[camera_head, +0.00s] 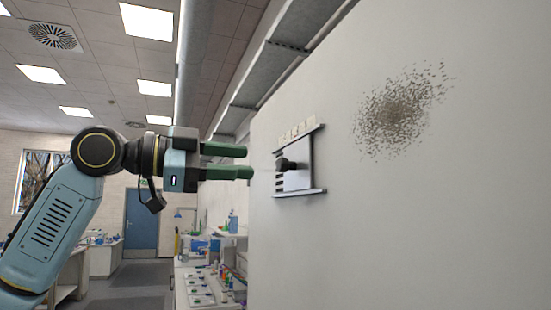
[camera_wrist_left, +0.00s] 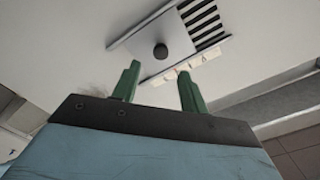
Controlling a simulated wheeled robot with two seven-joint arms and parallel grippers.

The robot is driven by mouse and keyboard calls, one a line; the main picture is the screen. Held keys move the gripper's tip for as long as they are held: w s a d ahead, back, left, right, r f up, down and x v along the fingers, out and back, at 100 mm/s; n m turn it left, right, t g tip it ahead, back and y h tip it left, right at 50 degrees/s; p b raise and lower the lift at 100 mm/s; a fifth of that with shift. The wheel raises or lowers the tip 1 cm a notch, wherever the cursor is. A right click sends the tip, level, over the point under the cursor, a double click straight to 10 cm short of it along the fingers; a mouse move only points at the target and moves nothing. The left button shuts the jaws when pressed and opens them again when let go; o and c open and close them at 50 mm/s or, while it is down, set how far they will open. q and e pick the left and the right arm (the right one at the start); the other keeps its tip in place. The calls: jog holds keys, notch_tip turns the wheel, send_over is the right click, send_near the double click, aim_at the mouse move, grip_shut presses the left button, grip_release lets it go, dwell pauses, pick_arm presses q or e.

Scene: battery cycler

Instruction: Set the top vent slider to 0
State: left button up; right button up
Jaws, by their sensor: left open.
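The vent slider is a pale plate with a dark round knob (camera_head: 286,164), set between two rails on the tall grey-white panel. Dark vent slots show at the plate's left side in the head view. A row of small pale labels (camera_head: 297,131) runs above the upper rail; I cannot read them. My left gripper (camera_head: 250,161) is open, its two green fingers pointing at the slider from the left, apart from the knob. In the left wrist view the knob (camera_wrist_left: 160,51) lies beyond the fingertips (camera_wrist_left: 160,76), with nothing between the fingers. My right gripper is not in view.
The panel (camera_head: 400,230) fills the right side, with a speckled perforated patch (camera_head: 400,108) right of the slider. Metal ducting (camera_head: 268,70) runs along its top edge. Benches with bottles (camera_head: 200,285) stand beyond, lower left. Open air surrounds the gripper.

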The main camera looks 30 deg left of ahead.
aim_at(278, 164)
pick_arm(q)
jog(key=p+x, duration=0.1)
jog(key=x, duration=0.6)
jog(key=shift+w+d, duration=0.15)
jog(key=shift+w, duration=0.1)
grip_shut()
